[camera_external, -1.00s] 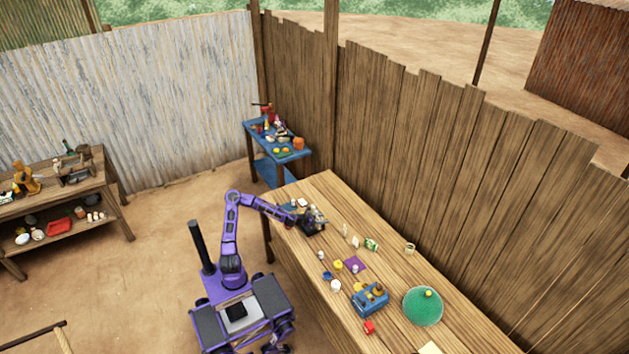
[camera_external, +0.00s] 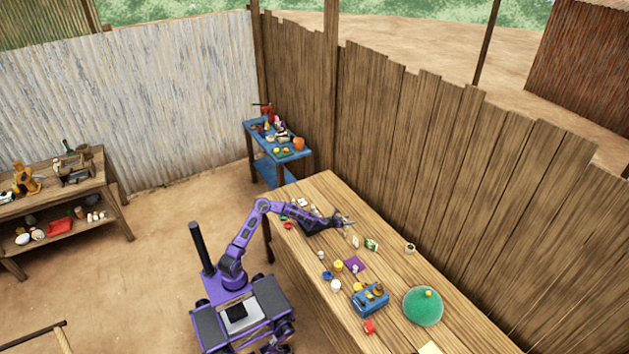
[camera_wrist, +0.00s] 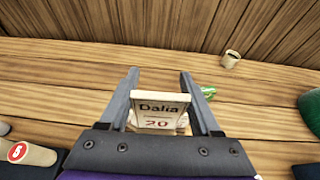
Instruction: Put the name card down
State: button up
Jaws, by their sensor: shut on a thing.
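The name card (camera_wrist: 158,108) is a small cream card reading "Dalia" and "20". In the wrist view it faces the camera, roughly upright, between the two fingers of my gripper (camera_wrist: 159,75). The gripper is shut on it. In the external view my gripper (camera_external: 349,222) is low over the far part of the long wooden table (camera_external: 420,270); the card in it is too small to make out there. I cannot tell whether the card's lower edge touches the table, as the gripper body hides the area below it.
A green-and-white packet (camera_external: 371,244) and a small pale upright item (camera_external: 356,241) stand near the gripper. A cup (camera_external: 410,248) is farther right, by the plank fence. Bare wood lies between cup and fence.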

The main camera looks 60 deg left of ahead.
jog(key=w+d+r, duration=0.3)
jog(key=d, duration=0.6)
jog(key=w+d+r, duration=0.2)
jog(key=w+d, duration=0.1)
jog(key=d, duration=0.6)
jog(key=shift+s+a+f+b, duration=0.1)
jog(key=shift+f+b, duration=0.6)
jog(key=shift+f, duration=4.4)
jog(key=shift+a+f+b, duration=0.1)
jog(key=shift+f+b, duration=0.6)
jog(key=shift+f, duration=4.35)
jog(key=shift+f, duration=0.1)
jog(key=o, duration=1.4)
jog(key=shift+c, duration=0.2)
